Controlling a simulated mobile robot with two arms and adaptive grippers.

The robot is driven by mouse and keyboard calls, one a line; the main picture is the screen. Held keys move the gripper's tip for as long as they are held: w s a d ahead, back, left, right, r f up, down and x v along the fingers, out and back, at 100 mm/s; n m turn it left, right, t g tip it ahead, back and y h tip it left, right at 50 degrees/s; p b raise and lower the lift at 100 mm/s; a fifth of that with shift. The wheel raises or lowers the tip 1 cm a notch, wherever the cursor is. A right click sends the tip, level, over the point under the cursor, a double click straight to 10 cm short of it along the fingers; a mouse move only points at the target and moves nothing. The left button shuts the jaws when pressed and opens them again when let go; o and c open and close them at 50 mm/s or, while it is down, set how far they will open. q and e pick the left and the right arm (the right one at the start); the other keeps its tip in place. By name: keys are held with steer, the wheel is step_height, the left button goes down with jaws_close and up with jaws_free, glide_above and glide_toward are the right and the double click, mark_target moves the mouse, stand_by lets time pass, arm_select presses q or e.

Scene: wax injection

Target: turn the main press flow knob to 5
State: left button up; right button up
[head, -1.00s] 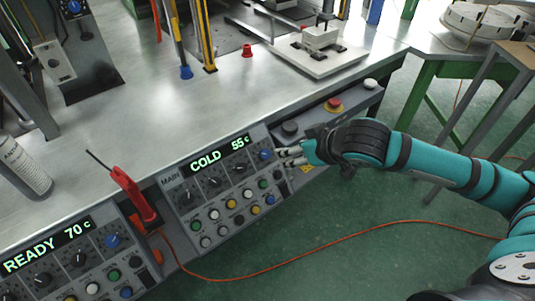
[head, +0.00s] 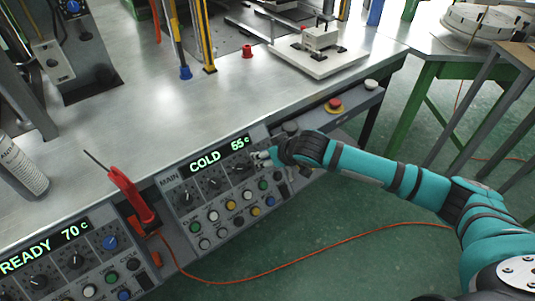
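The MAIN press panel (head: 176,204) is on the sloped front of the bench. Below the display are black dial knobs: a left one (head: 187,198), a middle one (head: 214,183) and a right one (head: 240,168). Their labels and settings are too small to read, so I cannot tell which is the flow knob. My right gripper (head: 263,156) is at the right end of this row, its fingertips over the spot of the blue knob, which is hidden. Its opening and any contact are unclear. My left gripper is out of view.
Coloured push buttons (head: 231,205) sit below the knobs. A red-handled tool (head: 131,194) stands left of the panel. A second panel (head: 62,256) reads READY 70 c. A red emergency button (head: 334,104) is to the right. An orange cable (head: 330,240) crosses the floor.

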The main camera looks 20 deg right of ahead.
jaws_close()
steer(key=shift+r+m+p, duration=0.15)
steer(key=shift+m+p, duration=0.35)
steer(key=shift+p, duration=0.45)
steer(key=m+y+p, duration=0.1)
steer(key=m+p, duration=0.9)
steer(key=p, duration=0.2)
steer(key=shift+s, duration=0.1)
steer(key=m+p, duration=0.2)
steer(key=shift+d+m, duration=0.1)
steer(key=shift+m, duration=0.2)
steer(key=shift+m+t+y+p, duration=0.3)
steer(key=shift+m+p, duration=0.65)
steer(key=shift+m, duration=0.45)
steer(key=shift+f, duration=0.2)
